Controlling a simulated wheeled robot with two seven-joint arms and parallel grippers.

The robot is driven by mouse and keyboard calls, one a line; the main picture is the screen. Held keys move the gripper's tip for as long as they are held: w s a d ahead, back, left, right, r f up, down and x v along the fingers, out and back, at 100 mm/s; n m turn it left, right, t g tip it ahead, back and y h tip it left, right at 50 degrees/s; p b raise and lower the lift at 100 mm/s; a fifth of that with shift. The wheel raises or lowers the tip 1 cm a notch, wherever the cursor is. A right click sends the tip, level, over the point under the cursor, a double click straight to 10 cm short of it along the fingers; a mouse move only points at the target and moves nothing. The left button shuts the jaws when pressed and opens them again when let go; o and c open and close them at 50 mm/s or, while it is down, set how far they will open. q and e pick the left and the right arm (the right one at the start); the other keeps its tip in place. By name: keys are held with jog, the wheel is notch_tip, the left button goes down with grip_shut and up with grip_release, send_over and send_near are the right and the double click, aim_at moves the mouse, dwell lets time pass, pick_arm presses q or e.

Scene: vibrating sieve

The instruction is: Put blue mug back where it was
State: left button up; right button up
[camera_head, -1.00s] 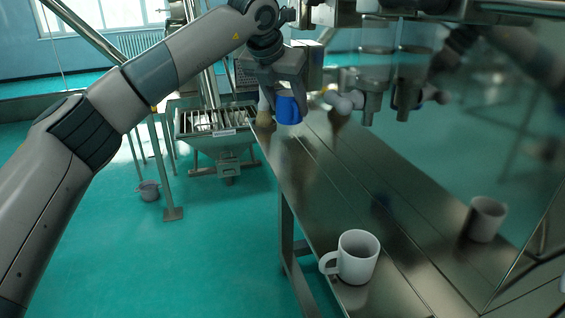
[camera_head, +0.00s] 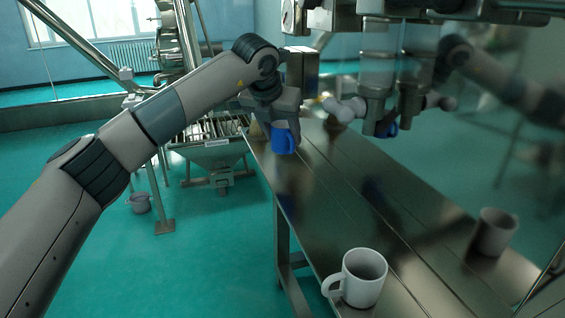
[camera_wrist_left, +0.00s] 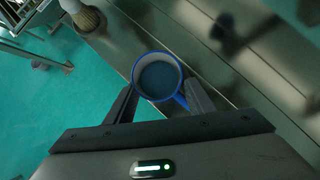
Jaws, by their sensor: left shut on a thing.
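The blue mug (camera_head: 284,141) hangs from my left gripper (camera_head: 272,112) above the far part of the steel table (camera_head: 330,190). In the left wrist view the mug (camera_wrist_left: 157,77) sits upright between the two fingers of my left gripper (camera_wrist_left: 160,104), with its rim, pale inner wall and grey-blue inside showing. The gripper is shut on it, near its handle side. Whether the mug's base touches the table cannot be told. My right gripper is not in view.
A white mug (camera_head: 362,277) stands on the table's near end, and the shiny panel at right mirrors it. A brush-like thing (camera_wrist_left: 86,18) stands beside the blue mug at the table edge. A sieve machine (camera_head: 212,150) stands beyond the table's left side.

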aim_at(280, 151)
pick_arm(q)
notch_tip(280, 151, down, 3)
jog(key=shift+r, duration=0.2)
jog(key=shift+f, duration=0.45)
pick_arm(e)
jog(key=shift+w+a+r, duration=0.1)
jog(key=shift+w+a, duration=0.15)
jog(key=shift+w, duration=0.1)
pick_arm(q)
jog(key=shift+f+p, duration=0.6)
jog(key=shift+f, duration=1.2)
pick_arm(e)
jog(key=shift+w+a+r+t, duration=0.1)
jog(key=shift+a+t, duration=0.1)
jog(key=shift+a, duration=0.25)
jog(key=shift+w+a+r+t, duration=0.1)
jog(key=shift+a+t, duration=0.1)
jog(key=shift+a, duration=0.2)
pick_arm(q)
jog(key=shift+f, duration=0.2)
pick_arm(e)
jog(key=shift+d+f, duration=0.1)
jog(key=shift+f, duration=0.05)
